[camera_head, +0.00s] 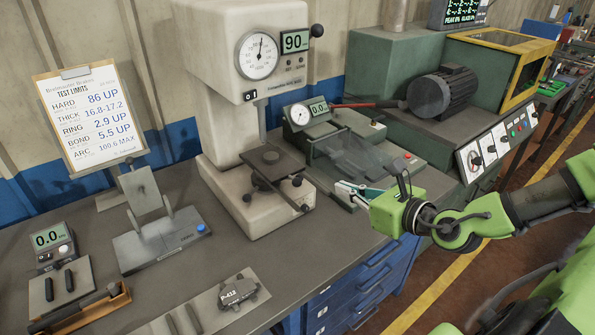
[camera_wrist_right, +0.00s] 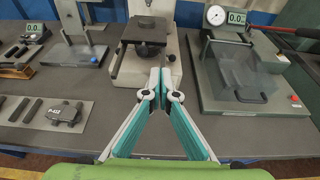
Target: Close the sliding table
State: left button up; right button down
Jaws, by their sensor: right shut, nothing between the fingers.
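I cannot tell for sure which part is the sliding table. The likeliest is the flat plate (camera_head: 350,150) under a clear sheet on the grey-green gauge fixture (camera_head: 372,178); the fixture also shows on the right of the right wrist view (camera_wrist_right: 225,97). My right gripper (camera_head: 343,189) is shut and empty, by the fixture's front left corner. In the right wrist view its fingertips (camera_wrist_right: 159,72) meet in front of the white hardness tester's base, left of the fixture. Contact with anything is not visible. My left gripper is out of view.
The white hardness tester (camera_head: 222,110) with a small square platform (camera_head: 264,160) stands left of the fixture. A red-handled lever (camera_head: 365,105) and a motor (camera_head: 442,92) are behind it. A grey part (camera_head: 238,292) lies on a front plate. Some bench surface between is clear.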

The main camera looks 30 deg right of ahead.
jog(key=p, duration=0.2)
send_near(302, 168)
jog(key=p+x, duration=0.2)
jog(key=x, duration=0.3)
jog(key=shift+w+a+p, duration=0.1)
jog(key=shift+w+p, duration=0.2)
jog(key=shift+p, duration=0.05)
jog(key=shift+w+f, duration=0.25)
jog(key=shift+w, duration=0.2)
jog(key=shift+w, duration=0.1)
